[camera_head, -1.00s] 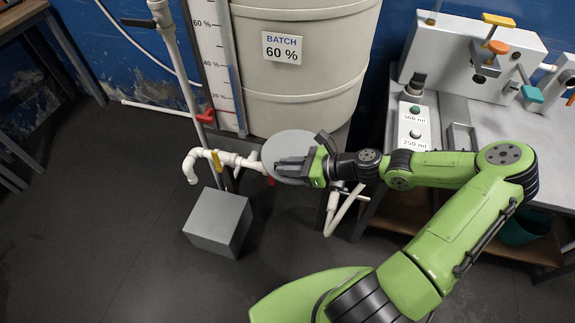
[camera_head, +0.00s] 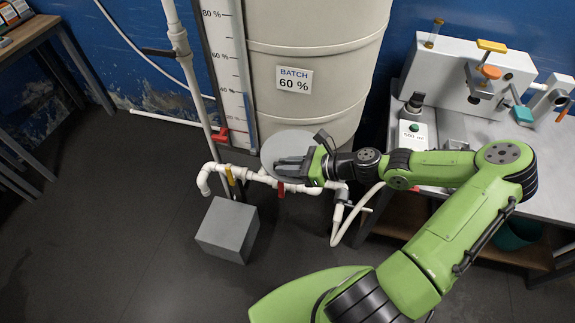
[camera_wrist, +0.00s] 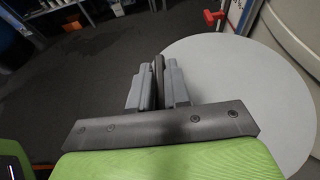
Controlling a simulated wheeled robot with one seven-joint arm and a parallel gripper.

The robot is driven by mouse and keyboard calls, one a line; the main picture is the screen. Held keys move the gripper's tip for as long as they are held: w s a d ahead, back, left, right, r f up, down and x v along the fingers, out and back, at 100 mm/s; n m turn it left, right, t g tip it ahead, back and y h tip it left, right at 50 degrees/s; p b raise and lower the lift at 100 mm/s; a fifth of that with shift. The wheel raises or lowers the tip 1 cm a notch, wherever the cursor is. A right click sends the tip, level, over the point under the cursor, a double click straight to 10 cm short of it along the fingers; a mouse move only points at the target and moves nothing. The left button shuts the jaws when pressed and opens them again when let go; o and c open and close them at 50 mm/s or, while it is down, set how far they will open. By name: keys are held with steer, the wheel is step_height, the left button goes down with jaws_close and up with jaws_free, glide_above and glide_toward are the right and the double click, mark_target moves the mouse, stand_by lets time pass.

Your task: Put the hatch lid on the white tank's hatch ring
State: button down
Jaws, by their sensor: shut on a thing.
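The hatch lid (camera_head: 281,143) is a flat grey disc held in front of the white tank. It fills the right of the wrist view (camera_wrist: 245,75). My gripper (camera_head: 290,165) is shut on a dark, narrow part that stands at the lid's edge in the wrist view, between the fingers (camera_wrist: 158,85). The white tank (camera_head: 315,50) stands behind, with a "BATCH 60 %" label. Its top and the hatch ring are out of view.
A grey block (camera_head: 228,230) stands on the floor. A bench with equipment (camera_head: 470,85) is on the right.

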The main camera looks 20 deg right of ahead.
step_height(320, 180, up, 17)
steer(key=p, duration=1.5)
steer(key=shift+r, duration=0.15)
